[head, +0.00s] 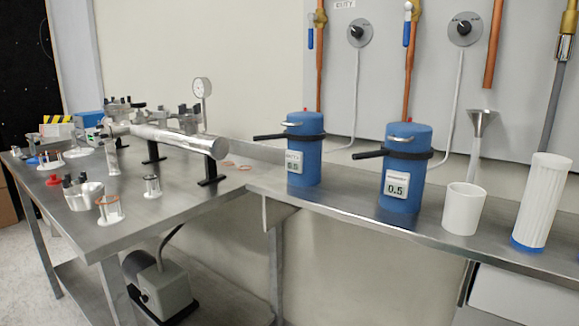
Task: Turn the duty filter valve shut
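Two blue filter canisters stand on the steel bench, the left one (304,170) with a label that seems to read DUTY and 0.5, the right one (405,190) also marked 0.5. Each has a dark band with a black handle pointing left. Above each, a copper pipe carries a valve with a blue lever, the left lever (311,38) and the right lever (407,33). Both levers hang straight down, along their pipes. My gripper is not in view.
Two round dials (359,32) (465,29) sit on the wall panel. The left table (160,215) holds a metal tube and glassware. A pump (160,285) sits underneath.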

